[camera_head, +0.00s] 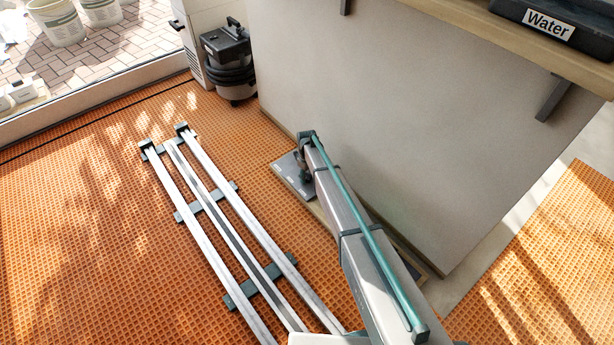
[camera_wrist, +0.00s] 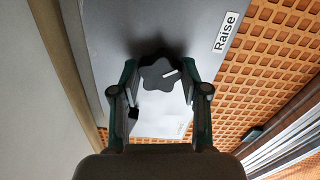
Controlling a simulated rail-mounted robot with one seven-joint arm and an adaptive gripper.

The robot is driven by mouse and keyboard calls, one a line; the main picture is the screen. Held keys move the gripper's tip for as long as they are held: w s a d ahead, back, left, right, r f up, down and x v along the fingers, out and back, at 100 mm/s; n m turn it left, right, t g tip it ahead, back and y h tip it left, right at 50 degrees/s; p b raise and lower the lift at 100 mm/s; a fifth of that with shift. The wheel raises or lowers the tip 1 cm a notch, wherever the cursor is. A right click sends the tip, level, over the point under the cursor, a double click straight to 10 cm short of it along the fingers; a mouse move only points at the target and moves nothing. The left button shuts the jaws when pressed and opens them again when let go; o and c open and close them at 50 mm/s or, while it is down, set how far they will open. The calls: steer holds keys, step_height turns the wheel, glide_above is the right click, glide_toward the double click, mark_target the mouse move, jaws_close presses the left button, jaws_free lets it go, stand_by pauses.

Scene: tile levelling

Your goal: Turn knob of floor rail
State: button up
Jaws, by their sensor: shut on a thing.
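The knob (camera_wrist: 160,75) is dark and lobed, with a white mark pointing to the right and slightly up in the wrist view. It sits on a grey plate (camera_wrist: 135,30) with a "Raise" label (camera_wrist: 225,32). My gripper (camera_wrist: 160,78) has its two fingers on either side of the knob and is shut on it. In the head view, my gripper (camera_head: 302,170) is down at the grey plate beside the wall, and the knob itself is hidden there. The floor rail (camera_head: 215,210) lies on the orange floor to the left, with long silver bars on dark cross pieces.
A grey wall panel (camera_head: 390,130) stands close to the right of my arm. A black vacuum (camera_head: 230,60) stands at the back. A shelf (camera_head: 460,22) with a "Water" box (camera_head: 560,25) overhangs at the upper right. The orange floor (camera_head: 80,230) on the left is clear.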

steer(key=shift+r+m+p, duration=0.1)
steer(key=shift+m+p, duration=0.2)
steer(key=shift+p, duration=0.1)
steer(key=shift+r+m+p, duration=0.15)
steer(key=shift+m+p, duration=0.35)
steer(key=shift+p, duration=0.3)
steer(key=m+p, duration=0.2)
steer(key=p, duration=0.1)
steer(key=m+p, duration=0.4)
steer(key=shift+f+m, duration=0.2)
steer(key=shift+m, duration=0.2)
steer(key=o, duration=1.1)
steer(key=shift+o, duration=0.2)
